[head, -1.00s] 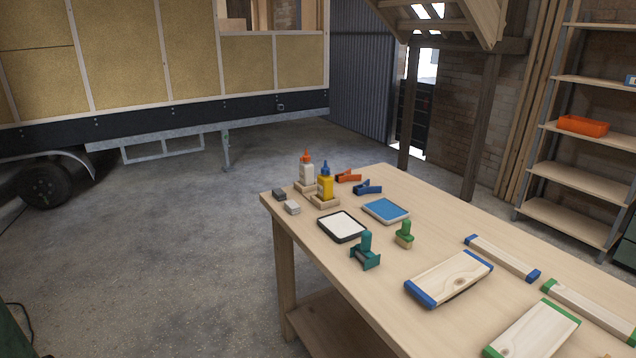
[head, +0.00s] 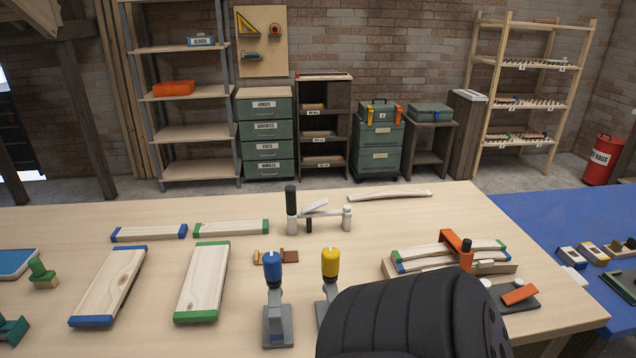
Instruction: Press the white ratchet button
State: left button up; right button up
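I cannot make out for sure which part is the white ratchet button. A bench device (head: 314,212) with a black upright handle, a pale slanted lever and a pale post stands at the middle of the wooden table's far side. Neither gripper is in view.
A blue-topped tool (head: 273,300) and a yellow-topped tool (head: 329,264) stand upright near the front. Boards with blue ends (head: 110,288) and green ends (head: 204,282) lie to the left on the wooden table (head: 415,207). A blue table (head: 545,212) adjoins at the right.

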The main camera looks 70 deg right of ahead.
aim_at(518, 282)
jog(key=z, duration=3.3)
